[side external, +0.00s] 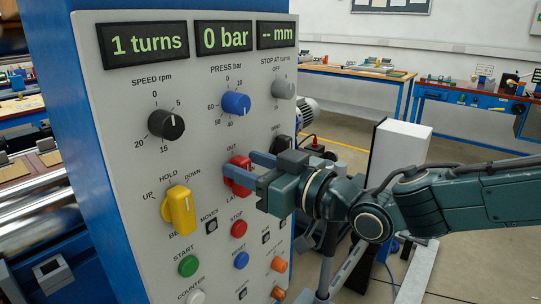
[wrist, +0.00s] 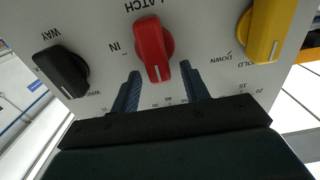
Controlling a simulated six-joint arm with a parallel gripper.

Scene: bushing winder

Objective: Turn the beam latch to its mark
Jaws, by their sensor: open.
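The red latch knob (side external: 241,171) is on the grey control panel, with LATCH printed below it and OUT above it in the side view. In the wrist view the red knob (wrist: 152,48) has its white pointer line toward the bottom of the picture, and the word IN stands to its left. My gripper (side external: 240,166) is open at the knob, and its fingers partly cover it in the side view. In the wrist view my gripper's fingertips (wrist: 160,74) lie on either side of the knob's pointer end, with gaps showing. Contact cannot be told.
A yellow beam knob (side external: 179,210) sits left of the red knob, and a black knob (wrist: 62,72) is on its other side. The blue PRESS knob (side external: 236,103) is above. Several push buttons, including a red STOP button (side external: 238,229), lie below.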

